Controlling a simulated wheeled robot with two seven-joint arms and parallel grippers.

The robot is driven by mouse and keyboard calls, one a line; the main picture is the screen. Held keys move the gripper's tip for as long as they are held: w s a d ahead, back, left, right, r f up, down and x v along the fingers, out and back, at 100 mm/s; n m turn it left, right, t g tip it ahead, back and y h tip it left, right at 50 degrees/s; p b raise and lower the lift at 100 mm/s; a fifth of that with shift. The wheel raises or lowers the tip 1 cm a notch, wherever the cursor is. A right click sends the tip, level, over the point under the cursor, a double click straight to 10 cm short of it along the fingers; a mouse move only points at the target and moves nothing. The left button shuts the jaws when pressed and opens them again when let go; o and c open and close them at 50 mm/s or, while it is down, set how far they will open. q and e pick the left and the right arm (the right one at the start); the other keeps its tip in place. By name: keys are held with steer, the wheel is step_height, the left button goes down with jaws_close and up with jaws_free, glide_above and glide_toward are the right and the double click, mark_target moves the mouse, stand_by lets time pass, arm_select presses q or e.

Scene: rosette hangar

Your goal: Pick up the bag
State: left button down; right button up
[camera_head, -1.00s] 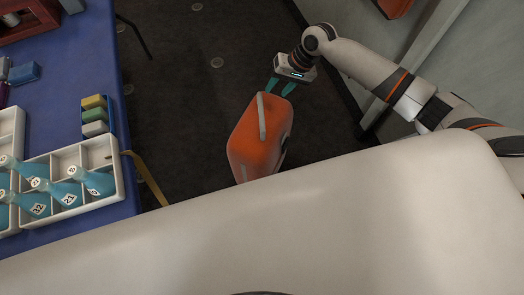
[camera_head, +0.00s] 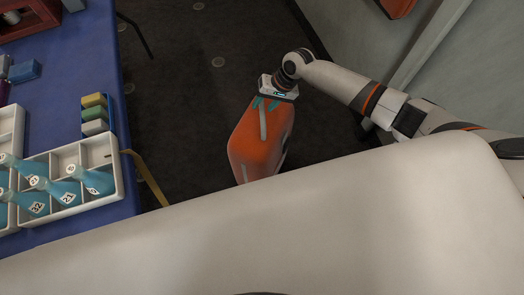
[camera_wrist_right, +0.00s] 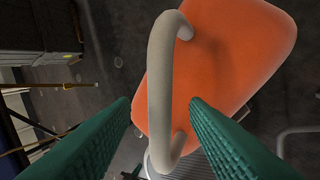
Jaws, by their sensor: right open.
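The bag (camera_head: 254,147) is orange with a pale grey handle along its top, and it stands on the dark floor below me. It also shows in the right wrist view (camera_wrist_right: 225,60), where its handle (camera_wrist_right: 160,90) arches up between my two green fingers. My right gripper (camera_head: 266,103) is at the far end of the bag's handle. In the right wrist view its fingers (camera_wrist_right: 160,115) are apart, one on each side of the handle, with gaps visible, so it is open and holds nothing. The bag's near lower part is hidden by my white body. My left gripper is not in view.
A blue table (camera_head: 75,120) stands at the left with a white divided tray (camera_head: 118,180) of blue flasks and a small rack of coloured blocks (camera_head: 94,114). A pale wall (camera_head: 345,35) rises at the right. The dark floor (camera_head: 200,100) between table and bag is clear.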

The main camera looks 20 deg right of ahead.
steer(key=shift+f, duration=0.3)
stand_by(0.4)
jaws_close()
steer(key=shift+d, duration=0.15)
stand_by(1.1)
steer(key=shift+w+a+r, duration=0.2)
steer(key=shift+w+r, duration=0.15)
steer(key=shift+r, duration=0.1)
steer(key=shift+f, duration=0.1)
